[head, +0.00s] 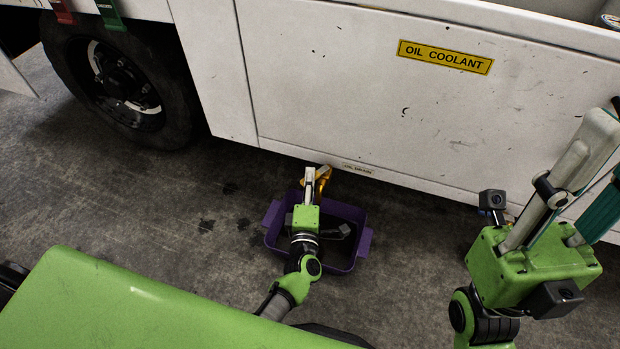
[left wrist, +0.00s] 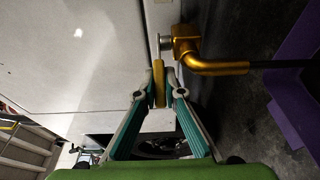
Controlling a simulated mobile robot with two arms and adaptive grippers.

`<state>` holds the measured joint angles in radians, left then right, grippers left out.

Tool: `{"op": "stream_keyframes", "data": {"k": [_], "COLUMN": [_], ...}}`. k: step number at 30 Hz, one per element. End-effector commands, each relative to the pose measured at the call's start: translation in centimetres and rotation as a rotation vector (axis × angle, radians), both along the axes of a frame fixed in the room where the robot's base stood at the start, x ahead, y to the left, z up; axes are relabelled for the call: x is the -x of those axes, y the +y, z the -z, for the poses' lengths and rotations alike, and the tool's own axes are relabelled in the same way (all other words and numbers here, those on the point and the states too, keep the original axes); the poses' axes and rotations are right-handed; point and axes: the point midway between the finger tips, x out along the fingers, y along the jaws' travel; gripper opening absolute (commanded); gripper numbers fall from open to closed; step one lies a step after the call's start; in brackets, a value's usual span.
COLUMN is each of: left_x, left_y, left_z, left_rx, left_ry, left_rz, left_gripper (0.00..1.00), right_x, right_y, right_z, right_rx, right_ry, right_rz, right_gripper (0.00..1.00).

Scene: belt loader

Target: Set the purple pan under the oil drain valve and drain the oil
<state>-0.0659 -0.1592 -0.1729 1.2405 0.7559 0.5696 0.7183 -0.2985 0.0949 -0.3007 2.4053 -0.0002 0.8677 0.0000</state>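The purple pan (head: 362,243) stands on the floor under the lower edge of the white panel. The brass oil drain valve (head: 324,174) projects just above the pan's far side, partly behind my left gripper (head: 311,176). In the left wrist view the valve (left wrist: 208,64) has a bent spout, and a dark streak runs from its mouth towards the pan (left wrist: 296,95). My left fingertips (left wrist: 157,85) are closed on the valve's yellow handle (left wrist: 159,76). My right gripper (head: 606,150) is raised at the right, its fingers apart; its tips are partly out of frame.
The white vehicle side (head: 350,90) with an "OIL COOLANT" label (head: 445,57) rises just beyond the pan. A black wheel (head: 125,85) is at the left. The dark stained floor (head: 190,200) is clear left of the pan.

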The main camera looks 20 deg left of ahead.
Motion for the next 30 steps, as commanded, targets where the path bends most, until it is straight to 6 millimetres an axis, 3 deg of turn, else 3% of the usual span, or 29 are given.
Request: {"op": "stream_keyframes", "data": {"k": [1, 2, 14, 17, 30], "left_x": [0.1, 0.1, 0.4, 1.5, 10.0], "left_y": [0.0, 0.0, -0.1, -0.3, -2.2], "left_z": [0.2, 0.2, 0.1, 0.2, 0.1], "left_rx": [0.001, 0.001, 0.0, 0.002, 0.002], "left_ry": [0.003, 0.003, 0.001, 0.003, 0.003], "left_rz": [0.0, 0.0, 0.0, 0.0, 0.0], "left_gripper": [0.2, 0.26, 0.26, 0.26, 0.26], "right_x": [0.0, 0.0, 0.0, 0.0, 0.0], "right_y": [0.0, 0.0, -0.1, -0.1, 0.0], "right_z": [0.0, 0.0, -0.2, -0.2, -0.1], "right_rx": [0.0, 0.0, -0.004, -0.003, 0.0], "right_ry": [-0.001, -0.001, -0.008, -0.006, -0.005], "right_rz": [0.0, 0.0, 0.002, 0.002, 0.001], "right_gripper": [0.32, 0.32, 0.32, 0.32, 0.32]}}
